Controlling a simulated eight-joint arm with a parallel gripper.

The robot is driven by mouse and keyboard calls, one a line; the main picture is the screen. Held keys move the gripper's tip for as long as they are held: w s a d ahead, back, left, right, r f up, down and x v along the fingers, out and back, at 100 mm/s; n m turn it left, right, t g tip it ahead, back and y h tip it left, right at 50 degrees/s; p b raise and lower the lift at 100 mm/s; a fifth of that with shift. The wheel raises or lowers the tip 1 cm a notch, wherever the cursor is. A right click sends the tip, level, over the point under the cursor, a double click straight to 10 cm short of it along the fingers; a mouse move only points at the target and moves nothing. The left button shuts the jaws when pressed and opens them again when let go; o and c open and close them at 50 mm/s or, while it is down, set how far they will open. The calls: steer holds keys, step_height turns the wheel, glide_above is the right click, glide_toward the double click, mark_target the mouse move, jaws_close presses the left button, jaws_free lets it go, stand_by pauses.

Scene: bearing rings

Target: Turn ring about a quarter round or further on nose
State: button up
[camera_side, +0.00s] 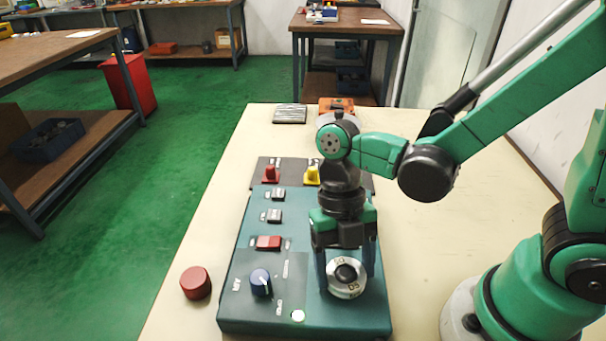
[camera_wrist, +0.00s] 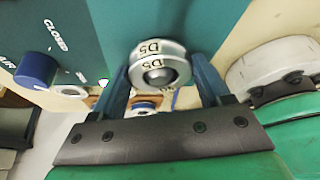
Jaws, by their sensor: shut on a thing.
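The silver ring (camera_side: 350,289) with dark markings sits around the dark round nose (camera_side: 345,272) at the right front of the teal panel. In the wrist view the ring (camera_wrist: 152,64) shows the marking "D5", with a similar marking on the silver part just behind it, and the nose (camera_wrist: 158,76) at its centre. My gripper (camera_side: 346,280) points down over the panel, with one blue finger on each side of the ring. It is shut on the ring. The fingers partly hide the ring's sides.
The teal panel (camera_side: 240,205) carries a blue knob (camera_side: 261,283), a red rocker switch (camera_side: 269,243) and small switches to the left of my gripper. A red knob (camera_side: 271,174) and a yellow knob (camera_side: 312,175) stand behind. A red cylinder (camera_side: 195,283) is on the table left of the panel.

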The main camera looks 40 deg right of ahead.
steer(key=shift+d, duration=0.1)
steer(key=shift+n+h, duration=0.5)
steer(key=shift+n, duration=0.7)
steer(key=n+h, duration=0.1)
steer(key=n, duration=0.1)
steer(key=shift+n+g, duration=0.3)
steer(key=shift+n, duration=0.1)
steer(key=o, duration=1.5)
steer(key=shift+c, duration=0.2)
steer(key=shift+a, duration=0.2)
